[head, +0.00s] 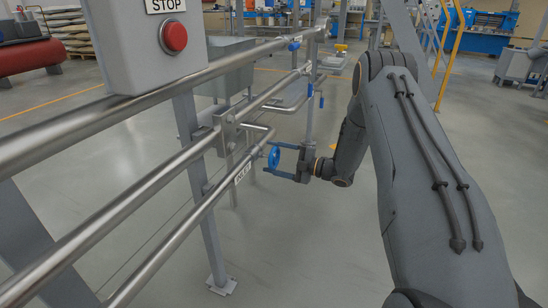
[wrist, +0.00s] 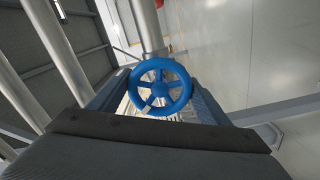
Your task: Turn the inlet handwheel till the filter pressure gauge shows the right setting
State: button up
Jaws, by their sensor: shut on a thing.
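The inlet handwheel (head: 274,157) is a small blue spoked wheel on the lower steel pipe, beside a white label (head: 243,172) that appears to read INLET. In the wrist view the blue wheel (wrist: 160,87) faces me, with its rim and spokes in sight. My gripper (head: 271,159) reaches it from the right, with one finger above and one below the wheel in the head view. It is shut on the wheel's rim; the exact contact is small in the picture. I cannot make out a filter pressure gauge in either view.
Steel pipes (head: 120,120) run along the left on grey posts. A grey box with a red STOP button (head: 174,38) stands above them. Small blue valve handles (head: 294,46) sit further along. The grey floor (head: 300,240) below my arm is clear.

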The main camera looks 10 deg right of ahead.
jog(key=shift+n, duration=1)
jog(key=shift+s, duration=0.1)
jog(key=o, duration=1)
jog(key=shift+o, duration=0.2)
jog(key=shift+d, duration=0.1)
jog(key=p+v, duration=0.1)
jog(key=v, duration=0.6)
jog(key=shift+s+d+p, duration=0.2)
jog(key=shift+s+p, duration=0.05)
jog(key=shift+p, duration=0.05)
